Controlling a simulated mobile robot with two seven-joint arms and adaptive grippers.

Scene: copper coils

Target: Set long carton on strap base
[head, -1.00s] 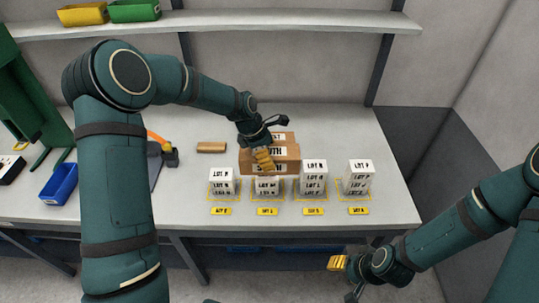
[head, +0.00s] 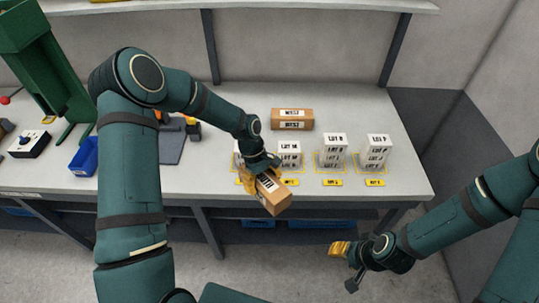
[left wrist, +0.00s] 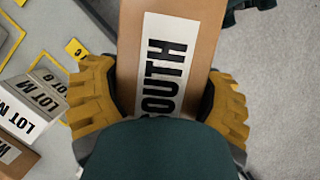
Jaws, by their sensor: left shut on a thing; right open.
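A long brown carton (head: 268,199) with a white label is held by my left gripper (head: 262,178), in front of the table's front edge and tilted. In the left wrist view the carton (left wrist: 208,25) lies between both yellow finger pads, and its label (left wrist: 165,65) reads SOUTH. Another brown carton (head: 292,119), labelled WEST, lies on the table behind the white stacks. My right gripper (head: 347,262) is open and empty at the lower right, off the table. I cannot pick out a strap base for certain.
White lot-labelled box stacks (head: 334,150) stand in yellow-outlined spots along the table front, with yellow tags (head: 332,183) before them.

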